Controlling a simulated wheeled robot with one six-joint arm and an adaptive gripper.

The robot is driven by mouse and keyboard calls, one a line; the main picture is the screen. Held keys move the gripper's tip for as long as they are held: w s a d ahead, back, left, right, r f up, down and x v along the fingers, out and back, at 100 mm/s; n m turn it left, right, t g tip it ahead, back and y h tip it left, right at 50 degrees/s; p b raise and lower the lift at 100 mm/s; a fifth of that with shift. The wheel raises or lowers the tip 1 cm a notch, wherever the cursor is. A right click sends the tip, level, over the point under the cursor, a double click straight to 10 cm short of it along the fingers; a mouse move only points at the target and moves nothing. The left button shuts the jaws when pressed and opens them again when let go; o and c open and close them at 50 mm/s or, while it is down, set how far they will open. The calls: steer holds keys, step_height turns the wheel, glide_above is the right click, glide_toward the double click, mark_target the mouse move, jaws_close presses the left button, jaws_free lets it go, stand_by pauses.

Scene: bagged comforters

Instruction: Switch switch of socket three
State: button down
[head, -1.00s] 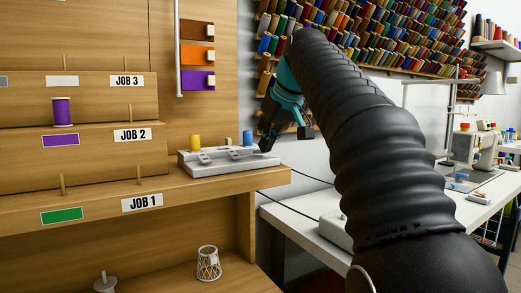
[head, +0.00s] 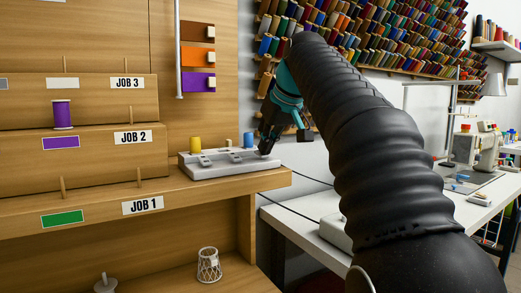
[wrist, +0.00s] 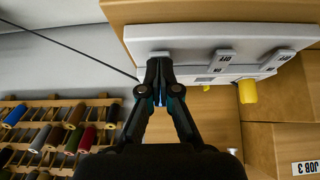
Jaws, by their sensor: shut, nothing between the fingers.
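A white socket strip (head: 215,168) lies on the wooden shelf in the head view. It carries several rocker switches along its top, and its underlying face also shows in the wrist view (wrist: 200,40). Dark labels, seemingly reading OFF, sit by two switches (wrist: 222,62) in the wrist view. A yellow plug (head: 195,143) and a blue plug (head: 248,139) stand at its back edge. My gripper (head: 265,150) is shut and empty at the strip's right end. In the wrist view its fingertips (wrist: 159,64) overlap the end switch and mostly hide it; contact cannot be told.
The shelf (head: 150,190) bears a JOB 1 label. Stepped wooden racks with a purple spool (head: 62,112) rise at left. A white table (head: 300,215) stands below right. Thread spools hang on the back wall. A wire basket (head: 208,264) sits lower down.

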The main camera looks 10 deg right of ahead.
step_height(320, 180, up, 2)
steer(key=shift+s+r+p, duration=0.15)
steer(key=shift+p, duration=0.55)
steer(key=shift+s+d+r, duration=0.1)
steer(key=shift+r, duration=1)
steer(key=shift+r, duration=0.1)
steer(key=v, duration=0.6)
steer(key=s+f+m, duration=0.1)
steer(key=s+f, duration=0.7)
steer(key=f, duration=0.5)
steer(key=s+a+f+m+h, duration=0.1)
steer(key=s+f, duration=0.8)
steer(key=f, duration=0.5)
steer(key=s+f+m+g+h, duration=0.1)
steer(key=s+f, duration=0.8)
steer(key=f, duration=0.5)
steer(key=shift+a+f+m, duration=0.25)
steer(key=shift+m, duration=0.05)
